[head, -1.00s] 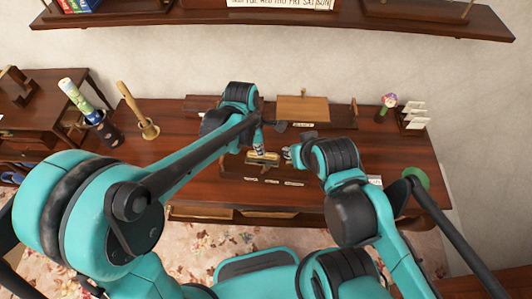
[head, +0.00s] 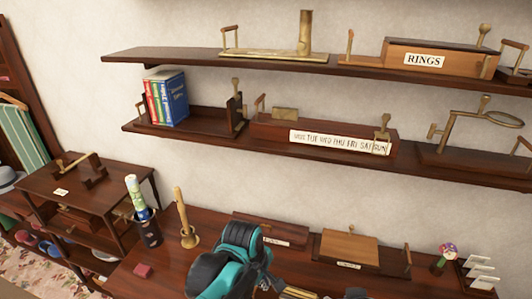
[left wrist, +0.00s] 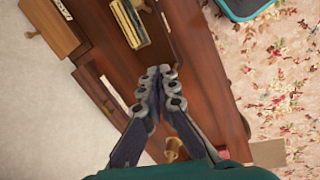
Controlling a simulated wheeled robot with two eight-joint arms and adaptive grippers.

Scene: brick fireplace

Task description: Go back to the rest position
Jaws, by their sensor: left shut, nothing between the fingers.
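My left gripper shows in the left wrist view (left wrist: 160,85). Its two grey fingers are together, with nothing between them, above the dark wooden desk (left wrist: 195,60). In the head view my teal and black left arm rises from the bottom edge in front of the desk (head: 205,225); dark finger parts show only partly beside it. A small dark piece at the bottom edge, right of centre, appears to be part of my right arm. The right gripper's fingers cannot be made out.
Two wall shelves (head: 290,148) hold books (head: 166,97) and wooden holders. On the desk stand a dark cup (head: 148,232), a brass mortar (head: 189,236), a wooden box (head: 349,247) and a flower figure (head: 446,256). A side table (head: 60,190) is at left.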

